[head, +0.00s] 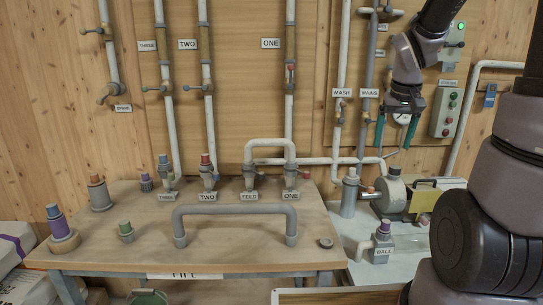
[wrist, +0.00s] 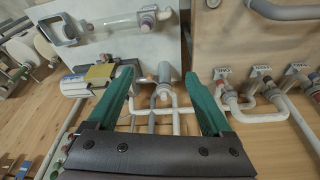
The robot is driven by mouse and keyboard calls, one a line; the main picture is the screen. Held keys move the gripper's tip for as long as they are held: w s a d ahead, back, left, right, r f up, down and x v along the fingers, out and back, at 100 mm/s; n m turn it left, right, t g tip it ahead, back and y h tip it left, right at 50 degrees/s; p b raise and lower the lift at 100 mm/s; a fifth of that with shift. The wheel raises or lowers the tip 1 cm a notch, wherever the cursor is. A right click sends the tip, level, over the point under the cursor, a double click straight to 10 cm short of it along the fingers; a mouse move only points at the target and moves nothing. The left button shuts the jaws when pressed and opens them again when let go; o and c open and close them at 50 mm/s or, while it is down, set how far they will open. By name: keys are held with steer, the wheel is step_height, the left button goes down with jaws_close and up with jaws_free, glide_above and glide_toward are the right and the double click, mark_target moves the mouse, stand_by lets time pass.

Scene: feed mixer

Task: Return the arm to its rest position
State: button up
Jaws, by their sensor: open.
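Beyond the fingers, the wrist view shows pipes on the wooden wall. My gripper appears apart from the table (head: 120,262) and from the pump (head: 391,193) below it; its exact distance to the wall pipes cannot be told.
A control box (head: 445,112) with buttons is on the wall right of my gripper. Labelled vertical pipes (head: 207,85) with valves run up the wall. A grey U-shaped pipe (head: 235,209) and several coloured-capped fittings stand on the table. The ball unit (head: 381,243) sits on the pale bench at right.

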steer(key=s+a+r+m+t+y, duration=0.2)
steer(key=s+a+r+t, duration=0.2)
steer(key=s+a+r, duration=0.3)
steer(key=s+r, duration=0.4)
steer(key=s, duration=0.2)
steer(key=shift+s+a+r+y, duration=0.2)
steer(key=shift+s+r+y, duration=0.1)
steer(key=shift+r, duration=0.1)
